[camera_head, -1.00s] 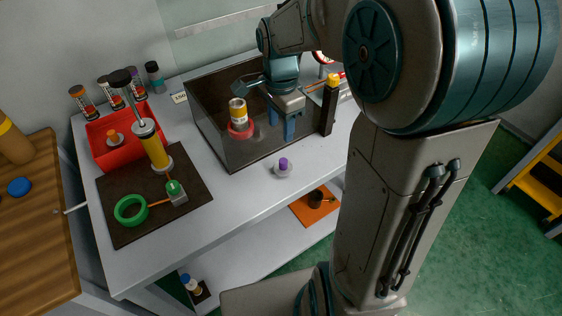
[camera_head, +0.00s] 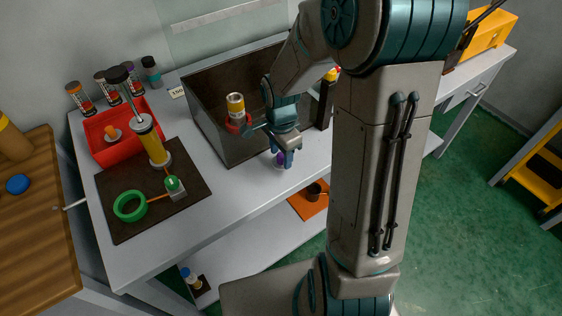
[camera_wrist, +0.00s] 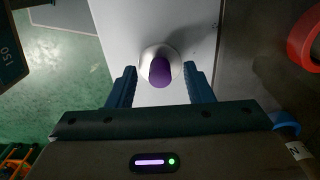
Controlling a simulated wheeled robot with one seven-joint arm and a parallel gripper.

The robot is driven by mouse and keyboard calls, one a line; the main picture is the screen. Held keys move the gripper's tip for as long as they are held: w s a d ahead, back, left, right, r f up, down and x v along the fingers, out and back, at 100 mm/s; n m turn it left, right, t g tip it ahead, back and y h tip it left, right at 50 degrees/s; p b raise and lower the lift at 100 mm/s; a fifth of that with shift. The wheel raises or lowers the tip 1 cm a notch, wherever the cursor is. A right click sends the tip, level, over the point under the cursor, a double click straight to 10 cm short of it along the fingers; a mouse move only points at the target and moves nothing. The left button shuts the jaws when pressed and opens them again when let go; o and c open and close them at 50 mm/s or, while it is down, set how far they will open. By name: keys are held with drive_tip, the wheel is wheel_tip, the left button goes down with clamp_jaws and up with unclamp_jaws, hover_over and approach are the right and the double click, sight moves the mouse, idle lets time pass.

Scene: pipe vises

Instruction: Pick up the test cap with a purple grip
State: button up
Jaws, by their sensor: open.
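The test cap with a purple grip (camera_head: 281,161) stands on the grey bench, in front of the dark bin. In the wrist view its purple grip (camera_wrist: 160,72) rises from a round pale base, between and just beyond the fingertips. My gripper (camera_head: 284,156) is over the cap, its fingers pointing down and partly hiding it in the head view. In the wrist view the two blue fingers of my gripper (camera_wrist: 160,80) are apart, one on each side of the cap, with nothing held. I cannot tell whether either finger touches the cap.
The dark bin (camera_head: 228,150) stands close behind the cap, with a red ring (camera_head: 238,124) around a yellow-and-white cylinder. A brown mat (camera_head: 125,215) with a green ring (camera_head: 130,206) and a red tray (camera_head: 104,155) lie left. Bare bench (camera_head: 225,205) separates mat and cap.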

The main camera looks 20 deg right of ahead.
clamp_jaws()
drive_tip(key=shift+r, duration=0.1)
